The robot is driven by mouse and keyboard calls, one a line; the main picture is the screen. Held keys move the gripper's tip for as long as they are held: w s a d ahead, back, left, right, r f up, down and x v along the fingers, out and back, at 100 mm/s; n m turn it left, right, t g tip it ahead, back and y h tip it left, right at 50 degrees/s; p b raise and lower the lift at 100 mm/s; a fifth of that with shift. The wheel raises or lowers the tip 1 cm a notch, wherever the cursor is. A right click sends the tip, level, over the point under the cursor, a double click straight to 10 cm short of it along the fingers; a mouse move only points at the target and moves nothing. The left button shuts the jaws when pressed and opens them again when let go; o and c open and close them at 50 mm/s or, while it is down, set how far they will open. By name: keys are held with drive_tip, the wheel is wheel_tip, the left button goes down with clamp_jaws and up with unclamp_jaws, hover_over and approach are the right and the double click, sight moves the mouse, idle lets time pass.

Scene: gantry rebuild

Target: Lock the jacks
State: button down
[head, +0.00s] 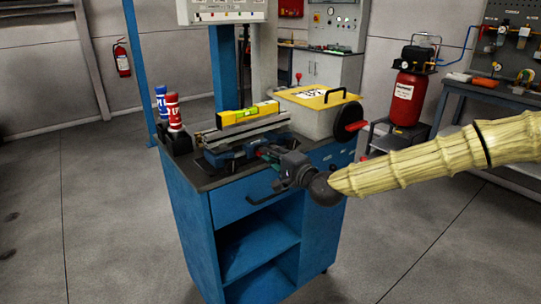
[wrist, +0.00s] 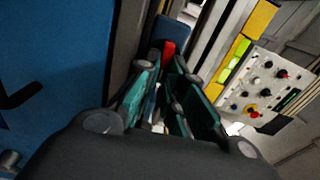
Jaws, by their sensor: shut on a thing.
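A grey rail (head: 240,130) lies on the blue cart, with a yellow spirit level (head: 247,113) on top. A blue jack (head: 222,156) shows under the rail at its left end; the right end is partly hidden by my gripper. My gripper (head: 268,153) reaches in from the right at the front of the rail. In the wrist view, the fingers of my gripper (wrist: 164,72) are closed on a small red lever (wrist: 168,49) in front of a blue part. The lever's lower end is hidden between the fingers. The level (wrist: 240,52) also shows there, at right.
Red and blue bottles (head: 173,112) stand at the cart's left corner. A box with a yellow lid (head: 317,97) and a red-and-black wheel (head: 350,121) stand behind and right of the rail. The cart (head: 226,208) has open shelves below. The floor at left is clear.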

drive_tip(key=shift+f+m, duration=0.1)
drive_tip(key=shift+m, duration=0.2)
drive_tip(key=c, duration=1.5)
unclamp_jaws()
